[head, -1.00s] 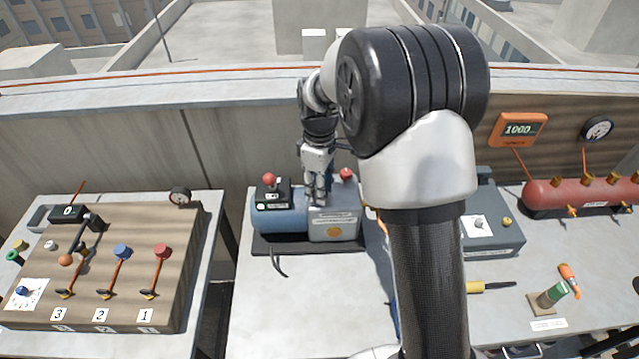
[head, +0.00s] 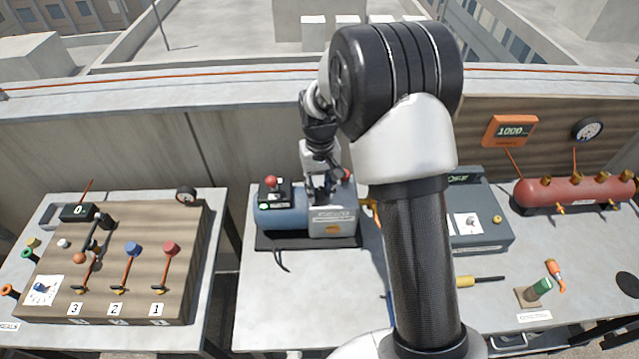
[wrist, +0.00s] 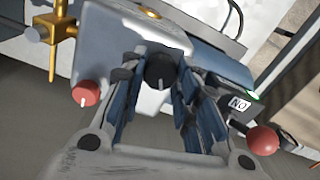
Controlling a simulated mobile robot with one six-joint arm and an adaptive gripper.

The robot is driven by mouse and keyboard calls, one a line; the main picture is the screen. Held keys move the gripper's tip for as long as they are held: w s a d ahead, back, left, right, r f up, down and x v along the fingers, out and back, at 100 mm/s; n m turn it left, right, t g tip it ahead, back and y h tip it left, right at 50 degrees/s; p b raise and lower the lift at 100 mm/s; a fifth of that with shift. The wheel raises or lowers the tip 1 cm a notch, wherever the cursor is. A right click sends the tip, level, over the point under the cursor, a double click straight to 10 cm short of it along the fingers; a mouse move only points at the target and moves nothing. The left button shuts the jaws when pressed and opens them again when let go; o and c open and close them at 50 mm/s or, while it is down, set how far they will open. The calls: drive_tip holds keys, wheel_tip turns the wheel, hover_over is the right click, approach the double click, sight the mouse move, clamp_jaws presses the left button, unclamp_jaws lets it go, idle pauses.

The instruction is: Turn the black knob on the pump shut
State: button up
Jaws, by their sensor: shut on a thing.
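The pump (head: 335,222) is a blue tank with a grey housing on a dark base on the middle table. Its black knob (wrist: 160,72) with a white line shows in the wrist view between the fingers of my gripper (wrist: 158,85). My gripper is shut on the knob, and the line points roughly up and down in that view. In the head view my gripper (head: 322,190) hides the knob. A red knob (wrist: 86,93) is on the same housing, and a red ball-topped lever (wrist: 262,140) is on the other side of my fingers.
A sloped wooden panel (head: 180,225) with numbered levers stands left. A grey box (head: 485,235) and a red tank (head: 575,192) stand right of the pump. A low wall (head: 140,150) runs behind the tables. The table in front of the pump is mostly clear.

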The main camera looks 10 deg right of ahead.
sight(320, 190)
drive_tip(key=m+p, duration=0.1)
drive_tip(key=m, duration=0.4)
idle(0.6)
drive_tip(key=o, duration=1.1)
drive_tip(key=shift+c, duration=0.2)
wheel_tip(320, 190, up, 12)
drive_tip(key=shift+r, duration=0.1)
